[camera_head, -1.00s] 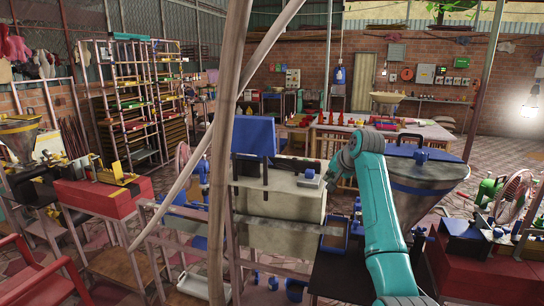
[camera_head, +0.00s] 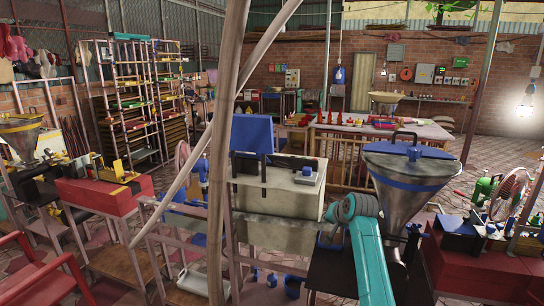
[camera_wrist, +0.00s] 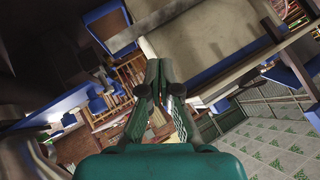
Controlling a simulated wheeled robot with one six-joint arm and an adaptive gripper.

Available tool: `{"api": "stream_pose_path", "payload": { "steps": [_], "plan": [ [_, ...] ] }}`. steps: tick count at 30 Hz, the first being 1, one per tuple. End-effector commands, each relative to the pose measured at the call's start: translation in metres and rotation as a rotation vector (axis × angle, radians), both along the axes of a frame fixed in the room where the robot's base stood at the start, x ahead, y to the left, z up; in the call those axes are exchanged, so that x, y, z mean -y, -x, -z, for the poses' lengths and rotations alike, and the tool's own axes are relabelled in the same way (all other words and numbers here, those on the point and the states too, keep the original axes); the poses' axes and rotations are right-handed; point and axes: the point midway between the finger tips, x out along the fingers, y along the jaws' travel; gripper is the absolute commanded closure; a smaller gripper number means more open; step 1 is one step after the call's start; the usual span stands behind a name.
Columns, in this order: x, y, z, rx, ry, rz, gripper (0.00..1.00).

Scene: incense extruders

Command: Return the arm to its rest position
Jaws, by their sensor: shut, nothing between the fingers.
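My gripper (camera_wrist: 163,88) shows in the wrist view with its dark fingers drawn together and nothing between them. It points past a pale machine body (camera_wrist: 190,32) and a tilted view of the floor. In the head view my teal arm reaches up at the lower right, in front of the machine. My gripper cannot be made out in the head view.
A metal hopper (camera_head: 412,185) with a blue band stands just right of my arm. A cream machine (camera_head: 280,190) with a blue box (camera_head: 252,134) is to the left. Wooden poles (camera_head: 222,150) rise at front. A red bench (camera_head: 480,265) is at the right.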

Motion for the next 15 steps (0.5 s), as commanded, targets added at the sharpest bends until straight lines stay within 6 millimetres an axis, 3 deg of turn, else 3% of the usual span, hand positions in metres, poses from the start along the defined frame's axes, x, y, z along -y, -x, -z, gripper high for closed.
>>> {"api": "stream_pose_path", "payload": {
  "steps": [1,3,8,15],
  "plan": [
    [-0.001,0.01,0.027,0.0,0.006,0.001,1.0],
    [-0.001,0.023,0.058,0.015,0.018,0.003,1.0],
    [-0.001,0.058,0.119,0.049,0.046,0.006,1.0],
    [-0.001,0.124,0.2,0.099,0.094,0.008,1.0]
  ]
}}
